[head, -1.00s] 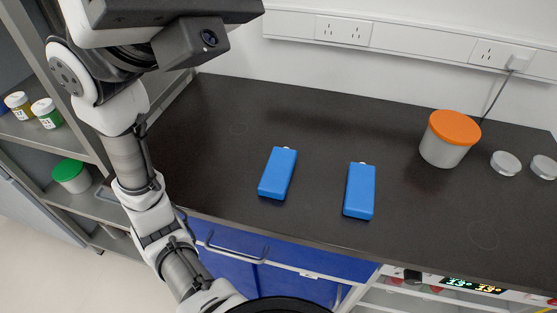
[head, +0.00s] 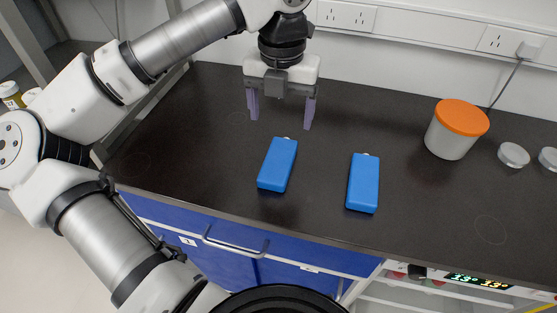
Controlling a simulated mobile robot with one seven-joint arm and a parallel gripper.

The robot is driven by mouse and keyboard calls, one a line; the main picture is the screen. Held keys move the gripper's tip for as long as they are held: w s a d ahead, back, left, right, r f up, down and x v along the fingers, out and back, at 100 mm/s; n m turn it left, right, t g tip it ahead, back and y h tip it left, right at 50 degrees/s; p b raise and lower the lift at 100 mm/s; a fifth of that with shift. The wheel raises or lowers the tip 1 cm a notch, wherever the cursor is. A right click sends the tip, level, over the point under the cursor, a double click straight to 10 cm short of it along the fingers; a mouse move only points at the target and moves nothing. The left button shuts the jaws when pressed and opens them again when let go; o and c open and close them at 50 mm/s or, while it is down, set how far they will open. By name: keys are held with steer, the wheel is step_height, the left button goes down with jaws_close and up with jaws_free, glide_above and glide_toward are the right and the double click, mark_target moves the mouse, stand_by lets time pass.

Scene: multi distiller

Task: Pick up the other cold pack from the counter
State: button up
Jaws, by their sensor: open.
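Two blue cold packs lie flat on the dark counter (head: 200,150) in the head view. The left cold pack (head: 277,166) is near the middle of the picture, and the right cold pack (head: 363,184) lies apart from it, a little closer to the front edge. Each has a small pale cap at its far end. My gripper (head: 281,122) is open and empty, pointing down with its two purple-grey fingers spread. It appears above and just behind the far end of the left pack, not touching it.
A grey tub with an orange lid (head: 458,130) stands at the right, with two small grey-lidded items (head: 513,155) beside it. Sockets run along the back wall. Blue drawers (head: 230,243) are below the front edge. The counter around the packs is clear.

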glide_above(278, 159)
steer(key=f, duration=0.6)
steer(key=shift+d+f+p, duration=0.1)
steer(key=shift+d+p, duration=0.2)
steer(key=f, duration=0.1)
steer(key=f+p, duration=0.1)
steer(key=f, duration=0.2)
steer(key=shift+a, duration=0.25)
steer(key=shift+f, duration=0.65)
steer(key=c, duration=1.1)
steer(key=shift+c, duration=0.3)
steer(key=shift+r, duration=0.15)
